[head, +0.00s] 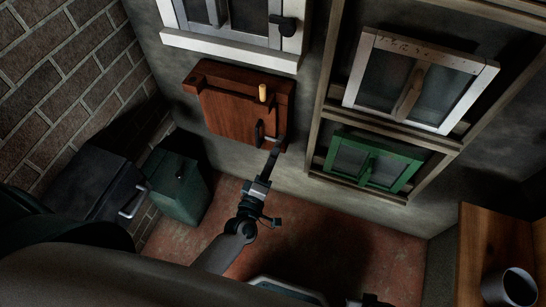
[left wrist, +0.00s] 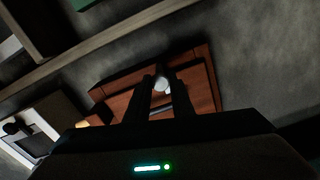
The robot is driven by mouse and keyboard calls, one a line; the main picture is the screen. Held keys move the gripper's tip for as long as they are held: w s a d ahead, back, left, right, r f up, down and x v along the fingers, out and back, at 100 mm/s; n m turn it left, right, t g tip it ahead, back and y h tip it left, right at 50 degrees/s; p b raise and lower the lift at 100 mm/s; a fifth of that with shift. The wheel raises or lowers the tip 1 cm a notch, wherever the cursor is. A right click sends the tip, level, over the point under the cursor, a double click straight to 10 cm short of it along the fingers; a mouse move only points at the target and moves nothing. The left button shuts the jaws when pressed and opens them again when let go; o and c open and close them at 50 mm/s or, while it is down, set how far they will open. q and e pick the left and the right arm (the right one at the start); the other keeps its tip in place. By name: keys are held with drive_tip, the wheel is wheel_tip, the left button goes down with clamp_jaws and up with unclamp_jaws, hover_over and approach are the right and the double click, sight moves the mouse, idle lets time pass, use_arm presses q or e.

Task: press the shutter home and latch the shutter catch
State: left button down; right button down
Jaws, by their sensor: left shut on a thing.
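The shutter (head: 225,111) is a red-brown wooden panel in a wooden frame on the grey wall; it also shows in the left wrist view (left wrist: 200,92). It lies close to its frame, but I cannot tell whether it is fully flush. A pale wooden peg (head: 263,93), perhaps the catch lever, stands on its upper right part. A dark bar handle (head: 258,130) is below it. My left gripper (head: 275,149) is at the shutter's lower right corner, shut on a small pale metal knob (left wrist: 162,84), partly hidden by the fingers. My right gripper is not clearly in view.
A white-framed window (head: 230,50) is above the shutter. A second white window (head: 420,80) and a green one (head: 372,161) are to the right. A green bin (head: 178,188) and a dark box (head: 95,185) stand lower left. A wooden bench (head: 480,240) with a mug (head: 510,288) is lower right.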

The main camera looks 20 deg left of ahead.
use_arm(q)
drive_tip(key=c, duration=1.5)
unclamp_jaws()
drive_tip(key=shift+c, duration=0.2)
use_arm(e)
drive_tip(key=shift+s+f, duration=0.1)
use_arm(q)
drive_tip(key=shift+s, duration=0.1)
drive_tip(key=s+b, duration=0.1)
drive_tip(key=s, duration=1.6)
drive_tip(key=shift+a, duration=0.25)
use_arm(e)
drive_tip(key=r, duration=0.2)
drive_tip(key=w+r, duration=0.1)
drive_tip(key=r, duration=0.1)
drive_tip(key=shift+a, duration=0.1)
use_arm(q)
drive_tip(key=shift+r, duration=0.1)
use_arm(e)
drive_tip(key=shift+f, duration=0.1)
